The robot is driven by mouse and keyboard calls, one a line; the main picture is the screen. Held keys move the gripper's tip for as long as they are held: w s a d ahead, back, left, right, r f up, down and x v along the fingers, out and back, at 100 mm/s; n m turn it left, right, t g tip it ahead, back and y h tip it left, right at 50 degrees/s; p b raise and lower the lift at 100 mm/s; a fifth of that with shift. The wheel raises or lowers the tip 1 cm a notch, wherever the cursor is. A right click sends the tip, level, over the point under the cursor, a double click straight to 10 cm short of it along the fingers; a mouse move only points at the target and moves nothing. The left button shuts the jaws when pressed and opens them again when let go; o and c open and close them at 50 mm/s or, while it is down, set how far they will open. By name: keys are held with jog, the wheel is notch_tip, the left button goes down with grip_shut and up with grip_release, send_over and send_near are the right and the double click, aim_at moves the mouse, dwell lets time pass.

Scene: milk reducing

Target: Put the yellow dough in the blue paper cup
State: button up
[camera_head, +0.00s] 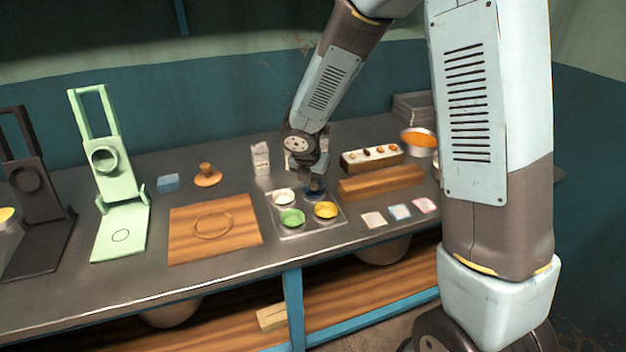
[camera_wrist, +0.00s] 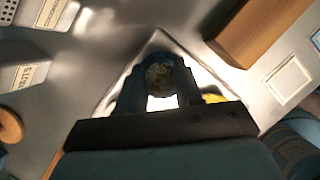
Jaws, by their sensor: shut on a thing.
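My gripper (camera_head: 315,181) points down over the back right part of a metal tray (camera_head: 298,233). In the wrist view its two dark fingers (camera_wrist: 160,88) are shut on a rounded, speckled, shaded lump, which looks like the yellow dough (camera_wrist: 159,76). The blue paper cup (camera_head: 315,190) shows as a dark blue shape right under the fingers in the head view. A dark blue rim surrounds the lump in the wrist view. Whether the dough touches the cup's bottom is hidden.
The tray also holds white (camera_head: 283,197), green (camera_head: 291,216) and yellow (camera_head: 326,209) cups close by. A wooden block (camera_head: 380,184) stands to the right, with cartons (camera_head: 261,158) behind. A wooden board (camera_head: 190,245) and a green press (camera_head: 118,215) lie left. Small coloured squares (camera_head: 400,212) lie right.

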dwell(0.3)
jog(key=o, duration=1.2)
jog(key=v, duration=1.3)
jog(key=s+d+r+m, duration=0.4)
jog(key=d+r+m, duration=0.1)
jog(key=d+m, duration=0.25)
jog(key=s+d+r+m, duration=0.5)
jog(key=d+m, duration=0.2)
jog(key=m, duration=0.2)
jog(key=s+d+r+m+y, duration=0.1)
jog(key=s+d+r+m, duration=0.1)
jog(key=s+m, duration=0.4)
jog(key=s+d+r+m+t+y, duration=0.1)
jog(key=s+d+m, duration=0.3)
jog(key=s+m, duration=0.2)
jog(key=shift+d+r+m, duration=0.15)
jog(key=shift+r+m, duration=0.25)
jog(key=shift+m, duration=0.85)
